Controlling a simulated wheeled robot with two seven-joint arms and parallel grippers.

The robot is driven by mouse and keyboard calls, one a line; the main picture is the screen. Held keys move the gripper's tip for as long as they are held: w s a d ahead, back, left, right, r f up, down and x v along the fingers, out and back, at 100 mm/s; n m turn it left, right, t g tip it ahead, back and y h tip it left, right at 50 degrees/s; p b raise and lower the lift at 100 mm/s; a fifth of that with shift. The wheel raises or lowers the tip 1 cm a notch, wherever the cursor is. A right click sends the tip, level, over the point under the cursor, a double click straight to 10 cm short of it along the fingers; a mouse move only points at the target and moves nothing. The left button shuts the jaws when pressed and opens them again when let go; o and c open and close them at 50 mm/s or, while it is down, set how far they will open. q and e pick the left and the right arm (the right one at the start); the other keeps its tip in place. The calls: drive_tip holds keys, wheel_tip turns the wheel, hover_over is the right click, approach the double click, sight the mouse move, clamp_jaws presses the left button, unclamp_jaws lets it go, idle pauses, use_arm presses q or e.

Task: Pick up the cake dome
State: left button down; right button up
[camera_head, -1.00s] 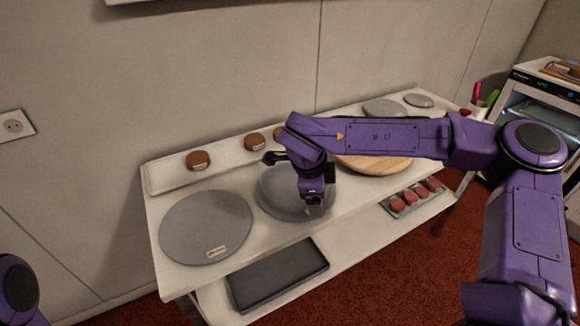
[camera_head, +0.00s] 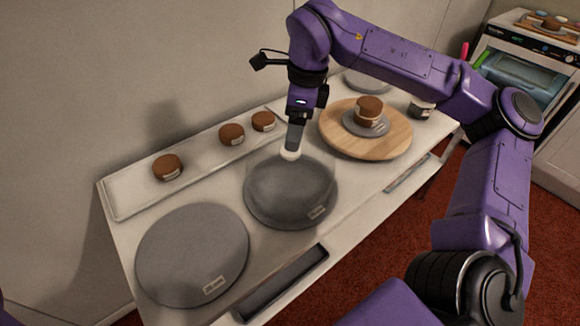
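The cake dome (camera_head: 265,172) is clear and faint, with a pale knob (camera_head: 290,154) on top. It appears to stand over the middle grey turntable (camera_head: 290,215), which has a small label at its front. My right gripper (camera_head: 293,148) points down from above, its fingertips at the knob. I see the fingers nearly edge-on, so I cannot tell whether they are closed on it. My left gripper is out of view.
Another grey turntable (camera_head: 190,255) lies at the left, bare. A wooden board (camera_head: 340,135) with a small brown cake (camera_head: 368,108) on a grey plate stands to the right. Several brown cakes, such as the leftmost (camera_head: 167,167), sit along the back shelf.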

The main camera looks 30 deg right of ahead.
sight(291, 170)
drive_tip(key=f, duration=0.6)
drive_tip(key=shift+w, duration=0.4)
clamp_jaws()
drive_tip(key=shift+r, duration=0.1)
